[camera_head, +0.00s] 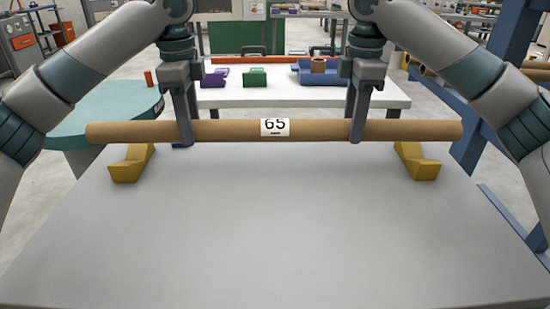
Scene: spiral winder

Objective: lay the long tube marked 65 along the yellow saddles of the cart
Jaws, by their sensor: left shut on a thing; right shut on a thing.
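The long brown tube (320,130) carries a white label marked 65 at its middle. It runs level from left to right. My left gripper (185,135) is shut on the tube left of the label. My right gripper (357,132) is shut on it right of the label. The left yellow saddle (128,170) and the right yellow saddle (420,168) stand on the grey top of the cart (270,220). In the picture the tube crosses just above the front parts of both saddles and hides part of the view behind. I cannot tell the exact gap between tube and saddles.
A round teal table (90,115) stands behind on the left. A blue frame (500,70) rises at the right. The front of the cart top is clear.

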